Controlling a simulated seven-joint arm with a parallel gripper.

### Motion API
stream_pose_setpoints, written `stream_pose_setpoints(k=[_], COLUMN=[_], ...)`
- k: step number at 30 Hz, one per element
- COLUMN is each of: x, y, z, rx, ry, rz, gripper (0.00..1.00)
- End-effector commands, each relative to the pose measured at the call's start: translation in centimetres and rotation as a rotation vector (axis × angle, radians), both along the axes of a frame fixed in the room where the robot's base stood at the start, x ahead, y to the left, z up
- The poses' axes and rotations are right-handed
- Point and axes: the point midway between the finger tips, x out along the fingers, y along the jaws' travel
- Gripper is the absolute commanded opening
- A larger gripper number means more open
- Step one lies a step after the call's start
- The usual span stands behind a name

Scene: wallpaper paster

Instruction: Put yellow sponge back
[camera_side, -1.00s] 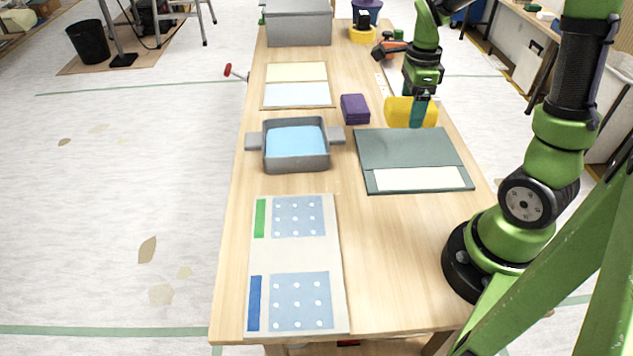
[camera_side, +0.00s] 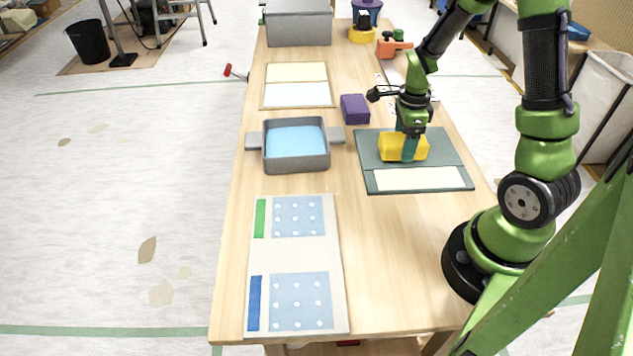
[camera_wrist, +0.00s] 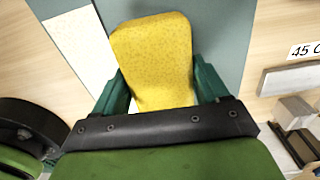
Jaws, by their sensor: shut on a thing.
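The yellow sponge (camera_side: 389,148) is held in my gripper (camera_side: 410,152), over the upper part of the dark green-grey board (camera_side: 440,172). In the wrist view the yellow sponge (camera_wrist: 155,55) sits between the two green fingers of my gripper (camera_wrist: 163,88), which touch its sides. The board (camera_wrist: 205,25) shows behind it. I cannot tell whether the sponge rests on the board or is just above it. Part of the sponge is hidden by a finger in the side view.
A purple block (camera_side: 354,108) stands left of my gripper. A grey tray with blue liquid (camera_side: 327,158) is further left. A white strip (camera_side: 418,179) lies along the board's near edge. An orange tool (camera_side: 392,45) lies at the back. Bare tabletop (camera_side: 400,250) is in front.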

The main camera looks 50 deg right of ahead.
Motion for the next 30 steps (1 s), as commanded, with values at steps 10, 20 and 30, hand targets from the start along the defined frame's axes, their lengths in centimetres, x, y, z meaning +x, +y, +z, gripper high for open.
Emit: stream_pose_setpoints(k=[10,20,30], x=[0.0,0.0,0.1], y=[0.0,0.0,0.0], z=[-0.4,-0.4,0.8], rx=[0.001,0.001,-0.002], ry=[0.001,0.001,-0.004], rz=[0.0,0.0,0.002], gripper=[0.42,0.99,0.99])
